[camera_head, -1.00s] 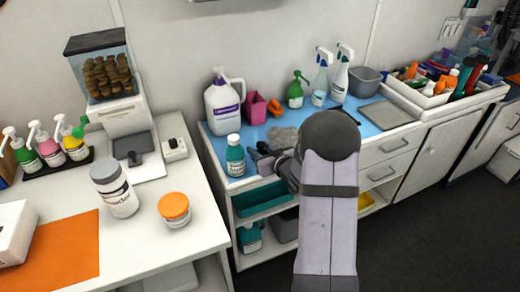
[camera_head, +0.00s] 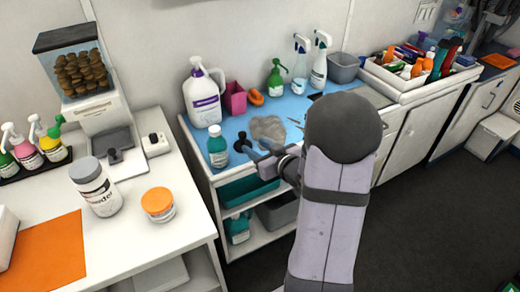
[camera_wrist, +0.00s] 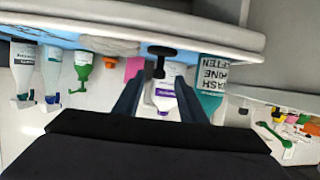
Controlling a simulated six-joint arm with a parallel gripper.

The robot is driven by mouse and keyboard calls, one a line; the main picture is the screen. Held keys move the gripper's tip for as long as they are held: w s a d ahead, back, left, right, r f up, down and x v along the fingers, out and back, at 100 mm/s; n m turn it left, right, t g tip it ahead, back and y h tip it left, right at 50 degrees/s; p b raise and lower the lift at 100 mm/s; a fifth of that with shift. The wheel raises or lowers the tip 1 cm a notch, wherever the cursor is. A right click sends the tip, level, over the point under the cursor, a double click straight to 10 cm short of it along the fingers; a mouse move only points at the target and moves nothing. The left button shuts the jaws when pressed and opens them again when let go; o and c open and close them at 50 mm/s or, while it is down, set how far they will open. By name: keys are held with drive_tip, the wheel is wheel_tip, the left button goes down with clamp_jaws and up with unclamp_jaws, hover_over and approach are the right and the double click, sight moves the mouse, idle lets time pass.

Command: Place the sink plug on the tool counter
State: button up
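A small black plug-like piece (camera_wrist: 161,58), a flat disc with a short stem, shows between and just beyond the fingertips of my gripper (camera_wrist: 159,80) in the wrist view, which is upside down. The fingers stand apart, with a gap on each side of the stem. The disc appears at the front edge of the blue-topped counter (camera_head: 290,107); I cannot tell whether it rests there. In the head view the dark piece (camera_head: 242,140) shows at the counter's front edge, just left of my gripper (camera_head: 258,158).
A teal bottle (camera_head: 217,150) stands close left of the gripper. A grey cloth (camera_head: 268,130) lies behind it. A white jug (camera_head: 202,98), pink holder (camera_head: 234,98) and spray bottles line the back. A white table (camera_head: 140,215) with jars stands at left.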

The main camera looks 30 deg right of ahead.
drive_tip(key=shift+v, duration=0.9)
drive_tip(key=shift+w+f, duration=0.1)
drive_tip(key=shift+w, duration=0.05)
drive_tip(key=s+a+f+m+g+h, duration=0.1)
drive_tip(key=s+a+f+g, duration=0.2)
drive_tip(key=s+a+g, duration=0.65)
drive_tip(key=s+a+f+g, duration=0.4)
drive_tip(key=s+a, duration=0.2)
drive_tip(key=s, duration=0.6)
wheel_tip(320, 180, up, 13)
drive_tip(key=s+p, duration=0.1)
drive_tip(key=p, duration=1.1)
drive_tip(key=shift+s+a+p, duration=0.3)
drive_tip(key=shift+s+a, duration=0.05)
